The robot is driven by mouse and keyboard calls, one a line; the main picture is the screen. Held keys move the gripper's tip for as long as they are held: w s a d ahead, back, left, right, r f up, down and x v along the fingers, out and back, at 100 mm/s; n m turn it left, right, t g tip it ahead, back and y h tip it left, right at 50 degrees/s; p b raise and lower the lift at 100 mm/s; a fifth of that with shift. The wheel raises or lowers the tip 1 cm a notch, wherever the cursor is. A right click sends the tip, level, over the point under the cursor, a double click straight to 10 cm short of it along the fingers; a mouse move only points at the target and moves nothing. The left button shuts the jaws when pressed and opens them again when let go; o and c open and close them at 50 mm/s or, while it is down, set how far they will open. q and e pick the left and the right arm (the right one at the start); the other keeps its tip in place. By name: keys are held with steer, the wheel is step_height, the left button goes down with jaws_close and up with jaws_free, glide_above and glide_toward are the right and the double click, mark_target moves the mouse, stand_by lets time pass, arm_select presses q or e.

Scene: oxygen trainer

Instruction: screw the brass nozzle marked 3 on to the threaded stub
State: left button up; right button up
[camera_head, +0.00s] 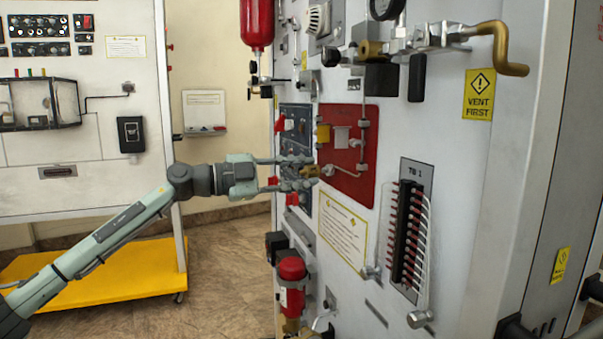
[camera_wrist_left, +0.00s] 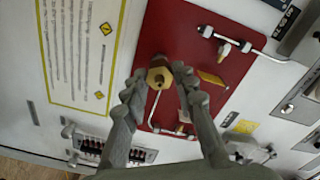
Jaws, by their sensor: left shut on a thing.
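My left gripper (camera_head: 305,170) reaches in from the left to the red panel (camera_head: 349,155) on the white cabinet. It is shut on a brass nozzle (camera_head: 311,171), which sits between the fingertips close to the panel. In the left wrist view, the fingers (camera_wrist_left: 159,84) flank the hexagonal brass nozzle (camera_wrist_left: 159,75) in front of the red panel (camera_wrist_left: 190,40). Its marking cannot be read. The threaded stub cannot be made out, and I cannot tell whether the nozzle touches it. My right gripper is not in view.
A thin pipe and small fittings (camera_wrist_left: 224,48) sit on the red panel near the fingers. Red handles (camera_head: 292,199) stick out beside the gripper. A brass crank (camera_head: 510,55) juts out at upper right. A terminal strip (camera_head: 408,230) and a red cylinder (camera_head: 291,270) are lower down.

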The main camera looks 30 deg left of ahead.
arm_select(q)
steer(key=shift+x, duration=0.85)
steer(key=shift+f+m+b, duration=0.15)
steer(key=shift+m+b, duration=0.3)
steer(key=shift+m, duration=1.25)
